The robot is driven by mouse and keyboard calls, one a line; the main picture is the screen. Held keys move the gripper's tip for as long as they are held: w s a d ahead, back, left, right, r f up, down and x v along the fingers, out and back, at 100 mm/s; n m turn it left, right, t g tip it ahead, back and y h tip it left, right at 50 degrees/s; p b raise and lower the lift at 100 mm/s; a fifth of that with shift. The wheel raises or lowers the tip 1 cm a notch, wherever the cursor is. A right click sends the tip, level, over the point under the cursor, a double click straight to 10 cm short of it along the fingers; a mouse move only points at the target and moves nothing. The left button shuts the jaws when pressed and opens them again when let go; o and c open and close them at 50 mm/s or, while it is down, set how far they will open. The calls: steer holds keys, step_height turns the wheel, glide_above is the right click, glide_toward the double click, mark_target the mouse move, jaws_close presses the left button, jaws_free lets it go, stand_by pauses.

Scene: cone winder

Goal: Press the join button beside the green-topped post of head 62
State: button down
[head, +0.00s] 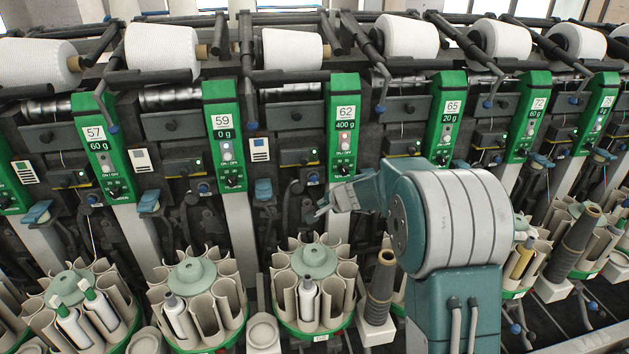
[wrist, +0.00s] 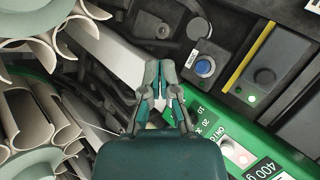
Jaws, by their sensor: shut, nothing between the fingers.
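The green-topped post of head 62 (head: 343,130) stands near the middle of the head view, with a "62" and "400 g" label. Its green face (wrist: 215,130) crosses the lower right of the wrist view, with part of the "400 g" label showing. The blue join button (head: 313,178) is on the dark panel just left of the post. It also shows in the wrist view (wrist: 204,66), beside a small white label. My gripper (head: 320,211) is shut and empty, below the button and apart from it. In the wrist view, my fingertips (wrist: 160,68) lie left of the button.
Below head 62 stands a round magazine of beige tubes (head: 287,300), with a bobbin in it. A dark cone (head: 381,285) stands to its right. A yellow-edged box (wrist: 265,75) with a dark knob sits beside the button. Neighbouring posts 59 (head: 224,130) and 65 (head: 446,120) flank head 62.

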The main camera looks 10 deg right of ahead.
mark_target(317, 182)
steer(key=shift+a, duration=0.1)
steer(key=w, duration=0.8)
steer(key=shift+w, duration=0.4)
stand_by(1.1)
steer(key=shift+w, duration=0.35)
steer(key=shift+w+r, duration=0.1)
steer(key=shift+w, duration=0.35)
stand_by(0.6)
steer(key=shift+s, duration=0.9)
